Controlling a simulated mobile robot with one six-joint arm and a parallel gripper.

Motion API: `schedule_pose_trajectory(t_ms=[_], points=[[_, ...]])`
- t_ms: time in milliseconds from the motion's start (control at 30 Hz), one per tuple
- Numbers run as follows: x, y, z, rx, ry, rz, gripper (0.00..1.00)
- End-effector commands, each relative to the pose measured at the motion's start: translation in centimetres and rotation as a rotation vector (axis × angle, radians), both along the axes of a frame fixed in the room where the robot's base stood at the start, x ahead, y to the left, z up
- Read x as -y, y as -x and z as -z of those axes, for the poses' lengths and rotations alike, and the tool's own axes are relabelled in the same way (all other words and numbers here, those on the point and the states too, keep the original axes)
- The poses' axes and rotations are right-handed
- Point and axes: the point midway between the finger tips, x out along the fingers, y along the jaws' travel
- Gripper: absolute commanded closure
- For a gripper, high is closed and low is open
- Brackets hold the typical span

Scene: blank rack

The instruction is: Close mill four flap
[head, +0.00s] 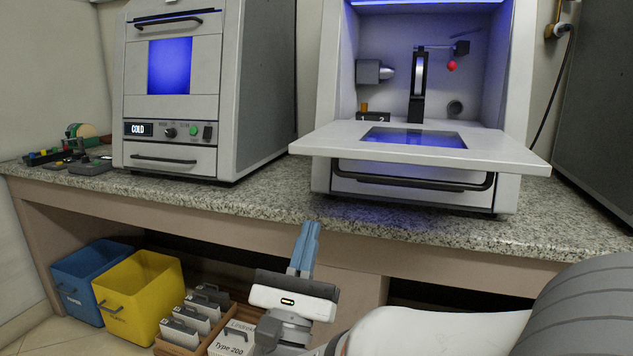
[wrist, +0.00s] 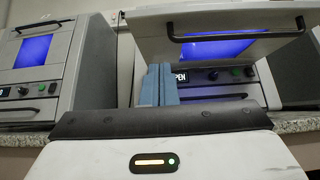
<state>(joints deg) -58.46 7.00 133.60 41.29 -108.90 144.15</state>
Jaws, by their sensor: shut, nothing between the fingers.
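The open mill (head: 330,75) stands on the counter at the right in the head view; no number on it is readable. Its flap (head: 330,135) is folded down and sticks out level towards me, with a window in its middle. The flap's dark bar handle (head: 420,180) shows under its front edge. In the wrist view the flap (wrist: 170,42) is seen from below and its handle (wrist: 240,35) is near the top. My gripper (head: 311,226) has its blue fingers shut and empty, below and left of the flap, apart from it. The fingers (wrist: 160,70) partly hide the mill front.
A second mill (head: 265,70) at the left has its flap closed and its display reads COLD. Below the counter are a blue bin (head: 85,268), a yellow bin (head: 140,280) and a wooden crate of blocks. The granite counter edge (head: 250,210) lies behind my gripper.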

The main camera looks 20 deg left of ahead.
Motion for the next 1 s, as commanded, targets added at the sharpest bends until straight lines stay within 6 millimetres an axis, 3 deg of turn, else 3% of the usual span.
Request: schedule_pose_trajectory(t_ms=[267, 500, 900, 933, 1000], points=[[0.2, -4.2, -4.2, 0.001, -0.001, 0.001, 1.00], [0.0, -4.1, -7.4, 0.001, 0.001, -0.005, 1.00], [-0.1, -4.0, -8.1, -0.001, 0.002, -0.006, 1.00], [-4.0, -3.6, -7.9, -0.002, 0.003, -0.029, 1.00], [-1.5, -3.9, -8.2, -0.003, 0.002, -0.012, 1.00]])
